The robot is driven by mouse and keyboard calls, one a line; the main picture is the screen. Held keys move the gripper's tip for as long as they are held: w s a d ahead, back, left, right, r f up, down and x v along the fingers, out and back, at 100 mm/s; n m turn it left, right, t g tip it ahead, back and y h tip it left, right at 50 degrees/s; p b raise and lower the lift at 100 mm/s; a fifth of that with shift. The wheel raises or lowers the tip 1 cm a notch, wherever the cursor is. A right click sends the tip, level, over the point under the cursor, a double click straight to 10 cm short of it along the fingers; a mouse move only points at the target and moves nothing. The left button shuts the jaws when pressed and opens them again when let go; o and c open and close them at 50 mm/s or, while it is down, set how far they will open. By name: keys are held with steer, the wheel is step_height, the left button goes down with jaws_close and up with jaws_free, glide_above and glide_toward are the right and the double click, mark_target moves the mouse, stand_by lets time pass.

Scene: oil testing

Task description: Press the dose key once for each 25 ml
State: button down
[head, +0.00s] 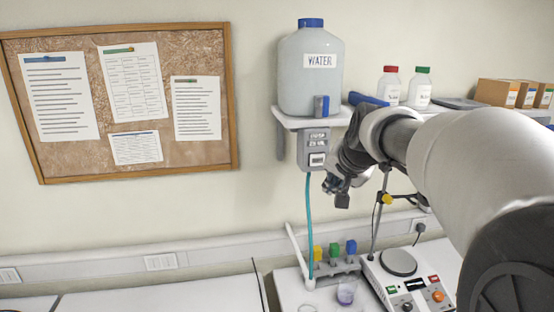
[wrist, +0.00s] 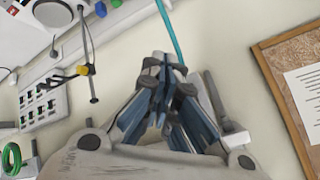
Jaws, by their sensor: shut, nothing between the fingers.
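The dosing box (head: 314,141) hangs under the shelf below the large water container (head: 312,70). Its label appears to read "DOSE 25 ML". The pale dose key (head: 317,160) is on its lower front. My gripper (head: 329,186) is just below and right of the key, apart from it as far as I can tell. In the wrist view my gripper (wrist: 165,64) has its fingers together and empty; the key is not visible there. A teal hose (head: 309,225) runs down from the box; it also shows in the wrist view (wrist: 168,30). A small beaker (head: 346,291) with purplish contents stands near its lower end.
The shelf (head: 300,121) also carries a red-capped bottle (head: 389,86), a green-capped bottle (head: 420,88) and cardboard boxes (head: 505,93). A hotplate (head: 399,263) and a rack with coloured knobs (head: 334,266) stand on the bench. A corkboard (head: 190,150) is on the wall.

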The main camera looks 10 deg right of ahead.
mark_target(318, 165)
steer(key=w+p, duration=0.4)
steer(key=w, duration=0.4)
steer(key=shift+w+p, duration=0.25)
steer(key=shift+p, duration=0.15)
stand_by(1.1)
steer(key=shift+w, duration=0.45)
steer(key=shift+w+p, duration=0.5)
steer(key=shift+p, duration=0.15)
stand_by(0.4)
steer(key=shift+s, duration=0.2)
steer(key=shift+s+b, duration=0.7)
steer(key=shift+s, duration=0.1)
steer(key=shift+s, duration=0.1)
